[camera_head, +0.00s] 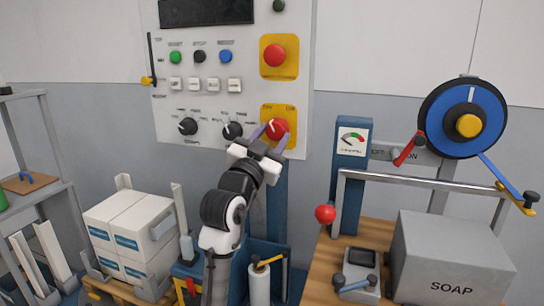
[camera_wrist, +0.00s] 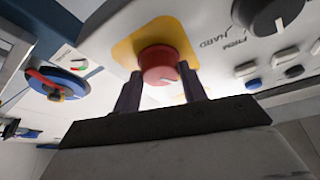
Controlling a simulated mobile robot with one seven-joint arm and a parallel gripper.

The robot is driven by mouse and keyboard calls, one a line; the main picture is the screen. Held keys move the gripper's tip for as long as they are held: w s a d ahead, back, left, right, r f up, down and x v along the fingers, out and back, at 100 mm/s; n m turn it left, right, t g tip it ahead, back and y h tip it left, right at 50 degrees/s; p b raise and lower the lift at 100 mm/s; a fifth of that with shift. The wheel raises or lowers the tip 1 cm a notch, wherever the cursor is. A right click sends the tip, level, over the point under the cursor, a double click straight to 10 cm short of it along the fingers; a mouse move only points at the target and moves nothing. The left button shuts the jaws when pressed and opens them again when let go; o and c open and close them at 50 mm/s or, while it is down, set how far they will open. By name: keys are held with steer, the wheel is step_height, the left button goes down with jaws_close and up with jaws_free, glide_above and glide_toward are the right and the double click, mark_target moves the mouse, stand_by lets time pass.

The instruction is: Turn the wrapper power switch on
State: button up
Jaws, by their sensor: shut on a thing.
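The power switch appears to be the red rotary knob (camera_head: 279,126) on a yellow plate at the panel's lower right. Small lettering above it is too small to read surely. A white pointer line on its face leans to the upper left in the head view. My gripper (camera_head: 271,137) reaches up from below, with one finger on each side of the knob, shut on it. The wrist view shows the red knob (camera_wrist: 158,60) between the two fingertips of my gripper (camera_wrist: 163,88). The fingers hide part of the knob's sides.
Above is a red mushroom button (camera_head: 275,55) on another yellow plate. Two black dials (camera_head: 232,130) sit left of the knob. A blue wheel (camera_head: 463,118), a red ball handle (camera_head: 325,214) and a grey SOAP box (camera_head: 450,260) are at right; white boxes (camera_head: 128,225) are at left.

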steer(key=m+g+h+b, duration=0.1)
steer(key=m+b, duration=0.1)
steer(key=m+h+b, duration=0.1)
steer(key=m+b, duration=0.1)
steer(key=m, duration=0.1)
steer(key=shift+a+f+g, duration=0.15)
steer(key=shift+a+g, duration=0.05)
steer(key=shift+g, duration=0.2)
steer(key=m, duration=0.1)
steer(key=m+g+b, duration=0.1)
steer(key=m+b, duration=0.1)
steer(key=shift+r+m+g+h, duration=0.25)
steer(key=shift+m+g+h, duration=0.05)
steer(key=shift+m+h, duration=0.1)
steer(key=m, duration=0.1)
steer(key=m+g, duration=0.1)
steer(key=m, duration=0.1)
steer(key=m+g, duration=0.1)
steer(key=m, duration=0.1)
steer(key=shift+w+a+r, duration=0.1)
steer(key=shift+r, duration=0.2)
steer(key=shift+r+m+g+y, duration=0.1)
steer(key=shift+m+g+y, duration=0.3)
steer(key=shift+m, duration=1.1)
steer(key=o, duration=1)
steer(key=shift+c, duration=0.2)
